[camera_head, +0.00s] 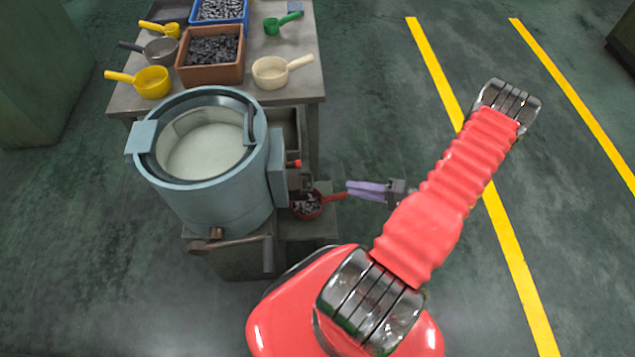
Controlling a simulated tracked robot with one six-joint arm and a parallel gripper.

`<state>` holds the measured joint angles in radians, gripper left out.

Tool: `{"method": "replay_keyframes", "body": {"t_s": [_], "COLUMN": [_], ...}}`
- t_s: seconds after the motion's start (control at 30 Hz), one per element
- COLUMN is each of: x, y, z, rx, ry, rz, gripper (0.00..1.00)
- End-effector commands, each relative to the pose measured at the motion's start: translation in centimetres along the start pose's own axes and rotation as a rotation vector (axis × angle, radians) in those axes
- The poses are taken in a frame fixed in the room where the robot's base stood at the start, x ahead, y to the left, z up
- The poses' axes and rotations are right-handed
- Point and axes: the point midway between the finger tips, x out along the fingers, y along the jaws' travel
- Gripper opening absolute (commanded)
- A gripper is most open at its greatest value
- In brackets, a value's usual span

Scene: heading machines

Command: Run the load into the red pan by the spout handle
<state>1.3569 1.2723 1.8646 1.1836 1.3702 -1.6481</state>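The red pan (306,207) sits low beside the machine, under its spout area, with small grey pieces in it. Its red handle (336,197) points right. The blue-grey bowl (200,202) of the machine shows a pale, bare-looking interior. A small red-tipped part (294,163) on the machine's right side, above the pan, looks like the spout handle. My gripper (349,189), with purple fingers, points left at the outer end of the pan handle. Whether it touches or grips the handle is unclear. The spout itself is mostly hidden.
A grey table (309,85) behind the machine holds a brown bin (211,79) of dark pieces, a blue bin (221,10), yellow pans (152,82), a cream pan (269,73) and a green pan (272,27). A grey lever (232,244) juts from the machine's front. Floor on the right is clear.

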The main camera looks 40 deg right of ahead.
Motion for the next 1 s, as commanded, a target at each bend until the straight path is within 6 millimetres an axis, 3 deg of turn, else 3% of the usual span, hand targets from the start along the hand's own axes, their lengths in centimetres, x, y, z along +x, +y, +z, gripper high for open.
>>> {"method": "replay_keyframes", "body": {"t_s": [1.0], "x": [12.2], "y": [0.0], "z": [0.1], "rx": [0.001], "ry": [-0.004], "rz": [0.0], "gripper": [0.28]}}
